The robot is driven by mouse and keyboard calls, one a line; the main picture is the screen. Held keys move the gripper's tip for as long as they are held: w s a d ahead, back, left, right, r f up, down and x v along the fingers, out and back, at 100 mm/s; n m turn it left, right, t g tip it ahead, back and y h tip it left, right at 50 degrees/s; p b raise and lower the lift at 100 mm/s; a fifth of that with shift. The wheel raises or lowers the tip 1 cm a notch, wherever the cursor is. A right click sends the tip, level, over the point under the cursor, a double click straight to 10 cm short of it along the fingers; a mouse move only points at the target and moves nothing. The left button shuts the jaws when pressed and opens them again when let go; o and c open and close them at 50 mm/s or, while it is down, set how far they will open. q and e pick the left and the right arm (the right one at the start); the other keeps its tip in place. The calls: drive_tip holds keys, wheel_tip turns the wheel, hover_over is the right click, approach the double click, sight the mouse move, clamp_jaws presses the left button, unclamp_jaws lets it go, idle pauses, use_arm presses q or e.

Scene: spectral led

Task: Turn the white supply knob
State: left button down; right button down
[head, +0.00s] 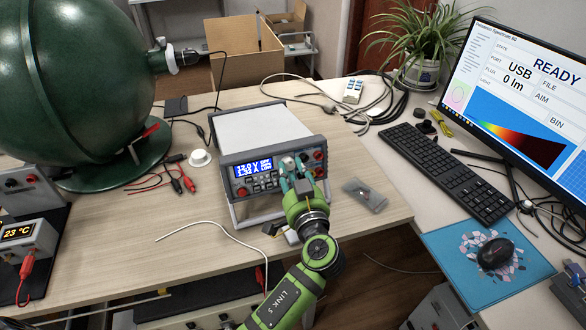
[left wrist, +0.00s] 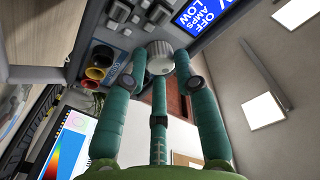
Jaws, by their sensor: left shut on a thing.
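The power supply (head: 262,130) is a grey box with a lit blue display (head: 253,167), standing on the wooden table. Its pale round knob (head: 289,162) is on the front panel, right of the display, and partly hidden by my fingers. My left gripper (head: 293,178) reaches it from the front. In the left wrist view the ribbed white knob (left wrist: 160,56) sits between the teal fingertips of my left gripper (left wrist: 159,72), which is shut on it. The knob's turn angle is not clear. My right gripper is not in view.
Red, yellow and black sockets (left wrist: 98,62) lie beside the knob. A small clear bag (head: 365,194) lies right of the supply. A white cable (head: 215,226) and red and black leads (head: 178,178) lie left. A large green sphere (head: 70,80) stands at left; a keyboard (head: 445,172) at right.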

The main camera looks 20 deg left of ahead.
use_arm(q)
drive_tip(key=m+p, duration=0.1)
drive_tip(key=m, duration=0.1)
drive_tip(key=m+h+p, duration=0.1)
drive_tip(key=m, duration=0.1)
drive_tip(key=shift+a+r+p, duration=0.25)
drive_tip(key=shift+r+p, duration=0.1)
drive_tip(key=shift+r, duration=0.05)
drive_tip(key=m+p, duration=0.3)
drive_tip(key=m+h+p, duration=0.1)
drive_tip(key=m+p, duration=0.6)
drive_tip(key=shift+a+r+m+g+h+p, duration=0.1)
drive_tip(key=shift+r+m+g+h+p, duration=0.2)
drive_tip(key=shift+r+g+h+p, duration=0.1)
drive_tip(key=shift+w+f+m+g+p, duration=0.15)
drive_tip(key=shift+m+g+p, duration=0.25)
drive_tip(key=shift+m+p, duration=1.35)
drive_tip(key=c, duration=1.1)
unclamp_jaws()
drive_tip(key=shift+o, duration=0.6)
drive_tip(key=shift+f, duration=0.25)
drive_tip(key=v, duration=1.2)
